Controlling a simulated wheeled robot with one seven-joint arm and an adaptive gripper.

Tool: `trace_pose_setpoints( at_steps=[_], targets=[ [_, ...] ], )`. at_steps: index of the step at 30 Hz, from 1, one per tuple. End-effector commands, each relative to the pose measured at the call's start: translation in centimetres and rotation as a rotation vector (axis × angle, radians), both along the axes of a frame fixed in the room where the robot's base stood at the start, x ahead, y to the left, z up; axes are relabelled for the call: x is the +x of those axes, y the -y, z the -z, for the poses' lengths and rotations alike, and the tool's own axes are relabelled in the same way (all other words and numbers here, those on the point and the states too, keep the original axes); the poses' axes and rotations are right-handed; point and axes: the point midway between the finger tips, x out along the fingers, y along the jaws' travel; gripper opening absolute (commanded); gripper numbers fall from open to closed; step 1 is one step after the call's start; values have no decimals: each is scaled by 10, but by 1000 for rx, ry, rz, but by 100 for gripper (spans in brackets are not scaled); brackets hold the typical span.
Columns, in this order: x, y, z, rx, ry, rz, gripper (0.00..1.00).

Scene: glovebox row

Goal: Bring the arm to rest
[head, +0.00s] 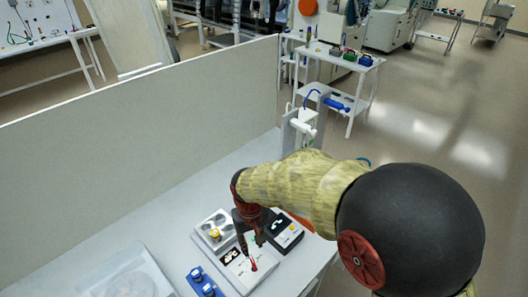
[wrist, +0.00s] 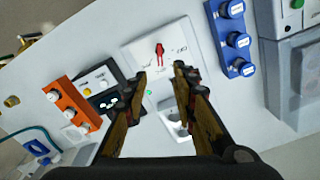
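My gripper (head: 250,242) hangs at the end of my arm over the worktop (head: 168,245) in the head view. In the wrist view its two fingers (wrist: 160,72) stand apart with nothing between them. A white panel (head: 236,275) lies below, with a red piece (head: 253,265) on it. The red piece also shows in the wrist view (wrist: 159,49), just beyond the fingertips and apart from them. My arm covers part of the worktop on the right.
A blue block with round knobs (head: 196,277), a white tray with round wells (head: 203,228) and a black-and-white device (head: 289,236) surround the panel closely. An orange block (wrist: 68,99) stands beside the device. A pale partition (head: 120,150) rises behind; a clear cover (head: 130,275) lies left.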

Motion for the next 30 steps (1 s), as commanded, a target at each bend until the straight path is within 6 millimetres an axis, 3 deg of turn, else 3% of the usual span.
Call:
trace_pose_setpoints(
  at_steps=[4, 8, 11, 21, 30],
  targets=[
    [-4, 3, 1, -8, -13, -16, 27],
    [-28, 18, 9, -36, -57, -34, 27],
    [-46, 38, -8, -34, -57, -37, 27],
    [-84, 131, -64, 30, 64, 90, 27],
    [-127, 214, -92, 93, 273, 283, 27]
  ],
)
